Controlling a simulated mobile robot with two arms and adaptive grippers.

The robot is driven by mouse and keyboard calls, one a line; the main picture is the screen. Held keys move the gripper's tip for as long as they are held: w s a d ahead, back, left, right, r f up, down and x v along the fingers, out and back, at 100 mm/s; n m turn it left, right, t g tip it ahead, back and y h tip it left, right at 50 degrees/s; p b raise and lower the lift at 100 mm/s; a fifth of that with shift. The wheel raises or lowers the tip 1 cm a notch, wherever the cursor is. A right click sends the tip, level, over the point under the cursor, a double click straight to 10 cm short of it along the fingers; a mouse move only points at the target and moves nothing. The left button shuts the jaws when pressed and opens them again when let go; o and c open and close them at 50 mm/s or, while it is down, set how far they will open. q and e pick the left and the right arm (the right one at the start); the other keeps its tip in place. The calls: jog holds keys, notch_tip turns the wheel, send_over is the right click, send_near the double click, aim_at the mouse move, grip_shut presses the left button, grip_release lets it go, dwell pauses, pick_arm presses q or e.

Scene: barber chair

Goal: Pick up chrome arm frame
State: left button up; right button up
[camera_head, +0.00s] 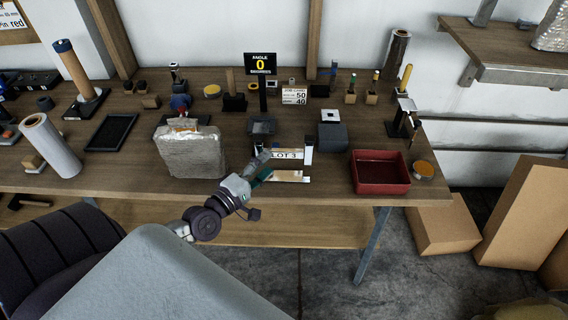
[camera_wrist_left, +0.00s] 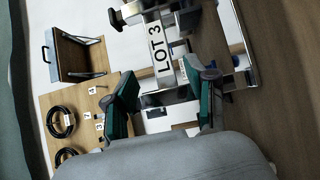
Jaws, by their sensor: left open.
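The chrome arm frame (camera_head: 308,153) stands near the front edge of the workbench, with a white "LOT 3" label (camera_head: 287,155) at it. In the left wrist view, its shiny bars (camera_wrist_left: 238,40) show at the upper right, beside the label (camera_wrist_left: 160,50). My left gripper (camera_head: 262,166) is at the frame's left front side in the head view, partly covering it. In the left wrist view, my left gripper (camera_wrist_left: 163,103) has its two green-padded fingers apart. Nothing is clearly held between them. My right gripper is not in view.
A red tray (camera_head: 380,187) stands to the right and a plastic-wrapped block (camera_head: 190,153) to the left on the workbench (camera_head: 240,193). A dark grey box (camera_head: 333,137) and an angle display (camera_head: 261,64) stand behind. Cardboard boxes (camera_head: 440,228) are on the floor at right.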

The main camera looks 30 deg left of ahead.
aim_at(282, 155)
pick_arm(q)
jog(key=shift+w+d+f+p, duration=0.1)
jog(key=shift+w+d+p, duration=0.2)
jog(key=shift+w, duration=0.85)
jog(key=shift+w+d+f+p, duration=0.15)
jog(key=shift+w+d, duration=0.1)
jog(key=shift+w, duration=0.9)
jog(key=shift+w+d+r+p, duration=0.1)
jog(key=shift+w+d+p, duration=0.2)
jog(key=shift+w, duration=0.85)
jog(key=shift+s, duration=0.1)
grip_shut()
